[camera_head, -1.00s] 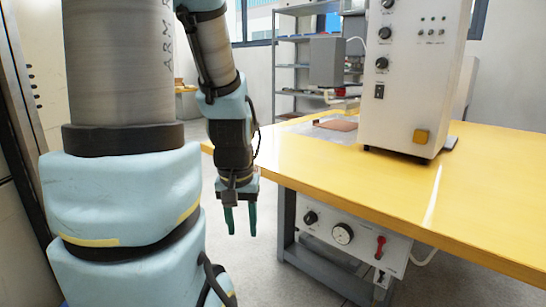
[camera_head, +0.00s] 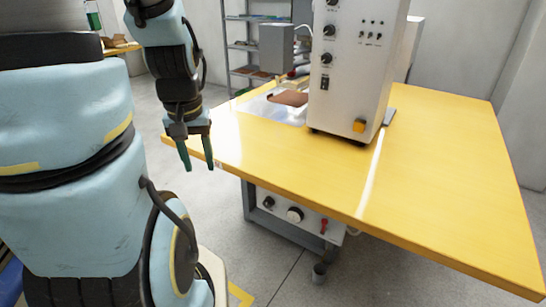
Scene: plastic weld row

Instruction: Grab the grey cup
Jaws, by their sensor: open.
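The yellow table (camera_head: 447,165) carries a tall white machine (camera_head: 355,70) with knobs. Grey shelving (camera_head: 237,48) stands behind.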

